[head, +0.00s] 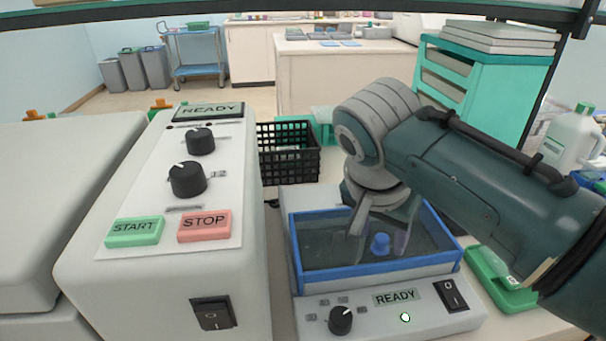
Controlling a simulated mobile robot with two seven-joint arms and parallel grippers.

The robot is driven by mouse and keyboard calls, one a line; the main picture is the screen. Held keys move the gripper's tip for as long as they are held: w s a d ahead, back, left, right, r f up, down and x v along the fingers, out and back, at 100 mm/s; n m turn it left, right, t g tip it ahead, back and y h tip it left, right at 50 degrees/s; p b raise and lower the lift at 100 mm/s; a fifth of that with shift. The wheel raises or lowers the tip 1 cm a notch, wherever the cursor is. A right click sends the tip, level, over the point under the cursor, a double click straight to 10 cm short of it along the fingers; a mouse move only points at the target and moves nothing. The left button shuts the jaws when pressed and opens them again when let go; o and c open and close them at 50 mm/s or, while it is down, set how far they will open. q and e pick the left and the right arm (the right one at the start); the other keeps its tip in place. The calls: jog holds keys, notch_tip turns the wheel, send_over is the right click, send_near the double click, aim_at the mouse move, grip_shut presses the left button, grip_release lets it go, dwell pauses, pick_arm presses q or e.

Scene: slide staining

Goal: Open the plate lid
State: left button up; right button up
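A plate device with a READY label (395,297) stands at the front centre. On it sits a blue-rimmed, see-through plate lid (375,275) with a small blue knob (380,244). The lid looks closed. My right gripper (381,236) points down over the lid from the right. Its two fingers are spread apart to the left and right of the knob, and I cannot tell if they touch it. My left gripper is not in view.
A large white machine with START and STOP buttons (205,225) stands close on the left. A black basket (288,160) is behind the plate device. A green object (500,282) lies to its right. A white jug (570,140) and teal drawers (490,90) stand farther right.

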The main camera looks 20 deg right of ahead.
grip_shut()
dwell(1.3)
